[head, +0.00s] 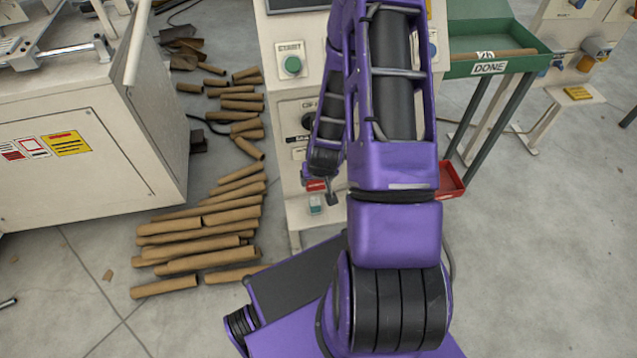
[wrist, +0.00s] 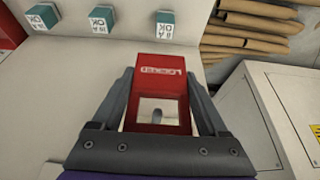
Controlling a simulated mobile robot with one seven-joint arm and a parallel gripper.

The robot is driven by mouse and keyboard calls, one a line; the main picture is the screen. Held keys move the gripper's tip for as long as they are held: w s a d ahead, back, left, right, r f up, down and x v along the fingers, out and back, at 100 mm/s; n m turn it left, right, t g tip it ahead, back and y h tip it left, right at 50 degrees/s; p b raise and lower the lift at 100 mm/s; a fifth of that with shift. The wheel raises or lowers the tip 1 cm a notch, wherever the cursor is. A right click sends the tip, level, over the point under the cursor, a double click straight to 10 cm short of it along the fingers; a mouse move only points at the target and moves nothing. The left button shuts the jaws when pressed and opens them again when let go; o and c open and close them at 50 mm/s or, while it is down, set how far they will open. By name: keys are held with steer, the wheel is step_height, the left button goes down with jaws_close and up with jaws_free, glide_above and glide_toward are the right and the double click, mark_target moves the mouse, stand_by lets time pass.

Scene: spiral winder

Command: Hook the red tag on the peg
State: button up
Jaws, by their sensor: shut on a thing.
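My gripper (wrist: 160,78) is shut on the red tag (wrist: 160,62), with one finger along each side of it. The tag has upside-down white lettering and a square opening. Through the opening I see a pale surface and a small grey rounded thing (wrist: 157,115), which looks like the peg. I cannot tell whether the peg passes into the opening. In the head view the red tag (head: 316,184) is small, in front of the pale machine panel. My arm hides part of the gripper there.
Teal blocks marked OK (wrist: 103,18) sit on the panel in the wrist view. A START button (head: 292,65) is higher on the panel. A red tray (head: 452,180) is right of my arm. Cardboard tubes (head: 205,235) lie on the floor at left.

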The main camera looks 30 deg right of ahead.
steer(key=shift+w+d+f, duration=0.2)
steer(key=shift+w, duration=0.5)
steer(key=shift+w+d+f, duration=0.15)
steer(key=shift+w+d, duration=0.05)
steer(key=shift+w, duration=0.5)
steer(key=shift+w+d+f, duration=0.2)
steer(key=shift+w, duration=0.5)
steer(key=o, duration=1.4)
steer(key=s+a+r, duration=0.1)
steer(key=s+a, duration=0.2)
steer(key=s, duration=0.9)
steer(key=shift+a, duration=0.25)
